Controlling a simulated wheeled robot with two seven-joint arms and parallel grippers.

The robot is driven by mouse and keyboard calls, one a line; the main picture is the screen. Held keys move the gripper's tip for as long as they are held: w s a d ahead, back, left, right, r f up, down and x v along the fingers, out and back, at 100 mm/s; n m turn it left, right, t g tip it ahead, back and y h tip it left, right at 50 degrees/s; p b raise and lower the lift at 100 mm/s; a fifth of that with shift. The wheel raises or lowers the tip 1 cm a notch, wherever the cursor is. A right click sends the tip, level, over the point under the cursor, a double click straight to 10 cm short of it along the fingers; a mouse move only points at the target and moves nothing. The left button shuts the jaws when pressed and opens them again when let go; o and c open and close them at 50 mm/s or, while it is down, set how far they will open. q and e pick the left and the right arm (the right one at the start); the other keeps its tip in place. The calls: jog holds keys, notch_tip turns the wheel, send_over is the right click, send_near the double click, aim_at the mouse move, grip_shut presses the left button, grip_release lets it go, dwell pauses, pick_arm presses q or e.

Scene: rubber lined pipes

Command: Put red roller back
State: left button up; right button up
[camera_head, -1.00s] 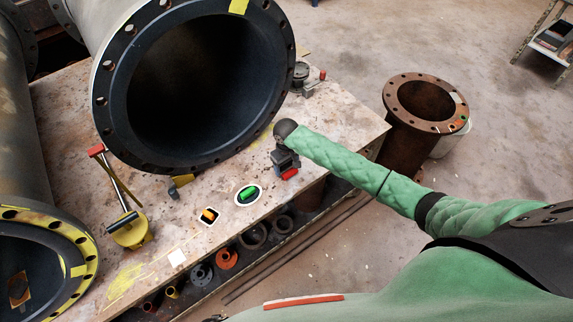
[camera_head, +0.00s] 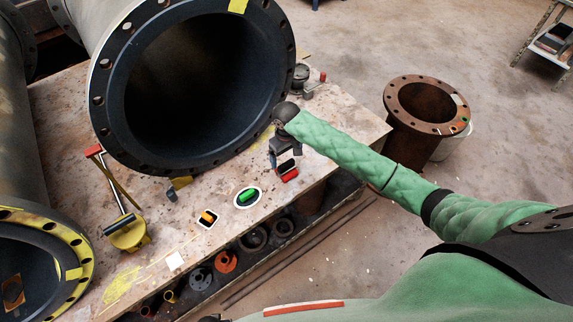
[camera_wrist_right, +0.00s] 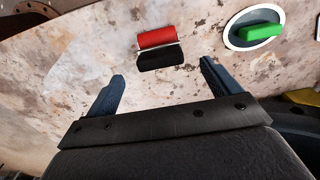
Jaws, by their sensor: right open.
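The red roller (camera_head: 289,175) lies near the front edge of the stained workbench. In the right wrist view the red roller (camera_wrist_right: 157,37) shows ahead of the fingers, with a thin pale line and a black block along its near side. I cannot tell whether the black block is part of it. My right gripper (camera_head: 284,150) is just behind the roller in the head view. In the right wrist view my right gripper (camera_wrist_right: 162,70) has its fingers wide apart, with bare bench between them. My left gripper is not in view.
A green piece (camera_head: 248,196) on a white oval and an orange piece (camera_head: 208,217) on a white patch lie left of the roller. A large flanged pipe (camera_head: 111,150) stands close behind. A yellow-based tool (camera_head: 127,234) is at left. Rings sit below the bench edge.

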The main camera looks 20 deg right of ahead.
aim_at(286, 163)
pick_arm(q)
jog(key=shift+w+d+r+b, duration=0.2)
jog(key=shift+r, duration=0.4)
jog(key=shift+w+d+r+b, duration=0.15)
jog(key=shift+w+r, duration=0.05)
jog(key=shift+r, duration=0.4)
pick_arm(e)
jog(key=shift+r, duration=2.35)
